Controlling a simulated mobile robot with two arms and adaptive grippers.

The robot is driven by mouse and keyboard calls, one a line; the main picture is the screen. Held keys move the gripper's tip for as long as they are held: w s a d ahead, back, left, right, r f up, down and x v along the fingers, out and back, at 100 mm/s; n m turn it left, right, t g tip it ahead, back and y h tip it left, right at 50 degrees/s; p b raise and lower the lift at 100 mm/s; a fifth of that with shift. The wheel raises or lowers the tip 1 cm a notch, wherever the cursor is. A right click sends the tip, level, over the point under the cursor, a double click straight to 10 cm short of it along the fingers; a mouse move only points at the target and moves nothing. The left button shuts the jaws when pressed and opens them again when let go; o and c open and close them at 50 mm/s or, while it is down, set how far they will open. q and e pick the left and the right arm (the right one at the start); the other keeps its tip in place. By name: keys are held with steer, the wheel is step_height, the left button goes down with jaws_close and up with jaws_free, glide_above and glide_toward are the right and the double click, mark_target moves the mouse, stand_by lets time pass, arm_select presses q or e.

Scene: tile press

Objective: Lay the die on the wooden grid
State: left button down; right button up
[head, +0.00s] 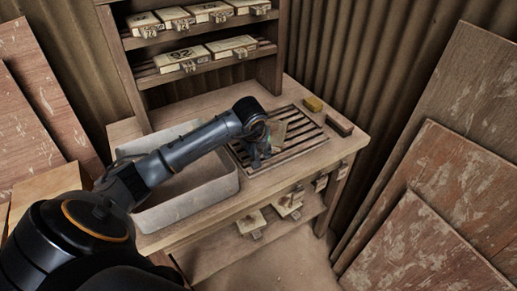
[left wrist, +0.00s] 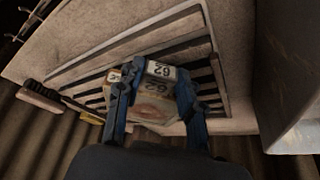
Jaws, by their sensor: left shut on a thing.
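The die (left wrist: 155,108) is a pale block with a small tag marked 62. It is between the fingers of my left gripper (left wrist: 158,115), which is shut on it. The wooden grid (left wrist: 120,50) of dark slats in a frame is right beyond the die in the left wrist view. In the head view my left gripper (head: 258,152) points down over the left part of the grid (head: 305,146), with the die (head: 278,131) partly hidden behind it. I cannot tell whether the die touches the slats. My right gripper is not in view.
A grey metal tub (head: 190,210) stands left of the grid, under my left arm. A yellow block (head: 313,103) and a dark brush (head: 340,126) lie at the grid's right. Other dies stand on the shelf rack (head: 275,75) behind. More dies are below the bench top.

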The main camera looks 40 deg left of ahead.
arm_select(q)
steer(key=c, duration=0.8)
jaws_free()
steer(key=shift+c, duration=0.2)
steer(key=shift+s+r, duration=0.1)
steer(key=shift+r, duration=0.2)
steer(key=b+v, duration=0.1)
steer(key=v, duration=1)
steer(key=shift+s+r, duration=0.2)
steer(key=shift+r, duration=0.05)
